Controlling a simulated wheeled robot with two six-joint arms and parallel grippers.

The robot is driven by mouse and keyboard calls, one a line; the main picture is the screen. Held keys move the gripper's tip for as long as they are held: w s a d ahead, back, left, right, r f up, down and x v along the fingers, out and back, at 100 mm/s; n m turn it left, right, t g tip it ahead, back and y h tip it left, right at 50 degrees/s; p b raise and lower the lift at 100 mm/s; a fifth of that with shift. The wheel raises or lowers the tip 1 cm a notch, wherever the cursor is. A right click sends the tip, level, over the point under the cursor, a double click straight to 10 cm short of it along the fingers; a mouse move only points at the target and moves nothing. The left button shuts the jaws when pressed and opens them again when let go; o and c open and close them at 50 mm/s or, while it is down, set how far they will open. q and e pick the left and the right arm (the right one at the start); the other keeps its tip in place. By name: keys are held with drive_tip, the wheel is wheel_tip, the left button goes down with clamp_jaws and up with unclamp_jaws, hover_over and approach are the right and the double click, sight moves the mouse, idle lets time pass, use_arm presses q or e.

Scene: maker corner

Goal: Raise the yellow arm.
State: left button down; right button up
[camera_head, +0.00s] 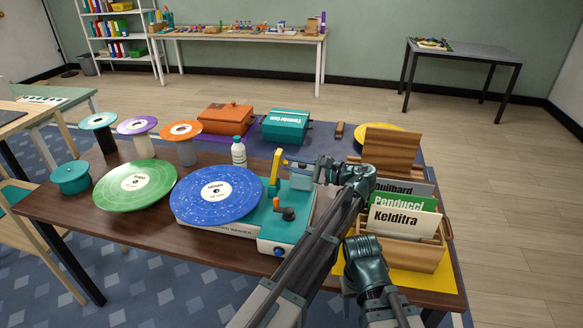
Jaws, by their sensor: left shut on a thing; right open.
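The yellow arm (274,172) stands steeply up from the teal-and-white record washer (284,228), beside the edge of the blue record (217,194). My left gripper (287,162) reaches in from the right and is shut on the upper part of the yellow arm. The fingertips are small in view, so the exact contact is hard to make out. My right gripper (363,247) is low at the right, in front of the wooden record crate, apart from the washer. It is open, with its fingers mostly hidden.
The wooden crate (411,254) of record sleeves stands close on the right. A white bottle (239,153) stands behind. A green record (134,185) and several spindle stands fill the left.

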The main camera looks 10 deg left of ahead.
idle(0.3)
use_arm(q)
drive_tip(key=c, duration=0.8)
unclamp_jaws()
drive_tip(key=shift+o, duration=0.2)
drive_tip(key=shift+d, duration=0.1)
use_arm(e)
drive_tip(key=shift+d, duration=0.1)
